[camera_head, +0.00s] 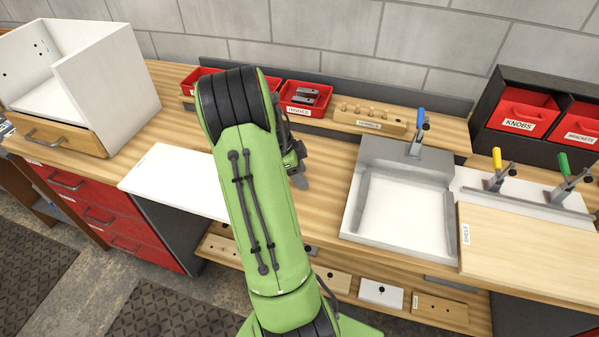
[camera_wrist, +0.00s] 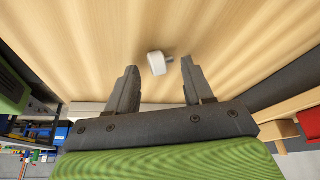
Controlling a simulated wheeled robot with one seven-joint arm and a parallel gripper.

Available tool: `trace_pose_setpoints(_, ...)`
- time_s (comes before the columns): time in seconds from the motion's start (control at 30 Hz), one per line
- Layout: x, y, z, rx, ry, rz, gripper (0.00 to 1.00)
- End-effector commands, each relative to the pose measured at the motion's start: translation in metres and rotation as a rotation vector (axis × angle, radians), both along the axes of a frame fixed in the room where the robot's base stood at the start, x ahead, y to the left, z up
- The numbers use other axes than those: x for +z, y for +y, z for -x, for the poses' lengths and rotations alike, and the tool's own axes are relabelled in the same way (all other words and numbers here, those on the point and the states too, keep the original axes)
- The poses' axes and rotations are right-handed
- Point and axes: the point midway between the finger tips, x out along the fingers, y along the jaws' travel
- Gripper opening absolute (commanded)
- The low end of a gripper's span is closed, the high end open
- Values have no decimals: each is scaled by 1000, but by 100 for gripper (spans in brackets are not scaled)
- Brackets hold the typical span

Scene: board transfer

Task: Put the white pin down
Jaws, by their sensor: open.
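The white pin (camera_wrist: 157,65) is a small white piece with a short grey stub. In the wrist view it appears over the wooden bench top (camera_wrist: 220,30), between the tips of my fingers. It looks apart from both fingers; whether it rests on the wood is hard to tell. My gripper (camera_wrist: 160,70) is open and holds nothing. In the head view my gripper (camera_head: 299,178) is low over the bench, left of the grey-rimmed tray, and the pin is hidden there.
The grey-rimmed tray (camera_head: 350,217) and clamps stand to the right. A white board (camera_head: 165,180) lies to the left, near a white cabinet (camera_head: 110,85). Red bins (camera_head: 303,98) and a wooden peg block (camera_head: 370,118) line the back. Bare bench lies around my gripper.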

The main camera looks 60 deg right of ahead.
Motion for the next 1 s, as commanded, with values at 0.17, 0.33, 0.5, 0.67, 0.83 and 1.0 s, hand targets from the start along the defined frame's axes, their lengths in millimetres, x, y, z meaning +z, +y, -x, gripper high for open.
trace_pose_setpoints(0.17,41,8,-15,5,-4,4,52)
trace_pose_setpoints(0.33,84,17,-29,3,-4,4,52)
trace_pose_setpoints(0.5,108,23,-37,2,-1,1,52)
trace_pose_setpoints(0.67,112,25,-39,-1,0,0,52)
trace_pose_setpoints(0.83,119,34,-44,65,-16,-12,52)
trace_pose_setpoints(1.0,165,112,-71,599,-99,-96,52)
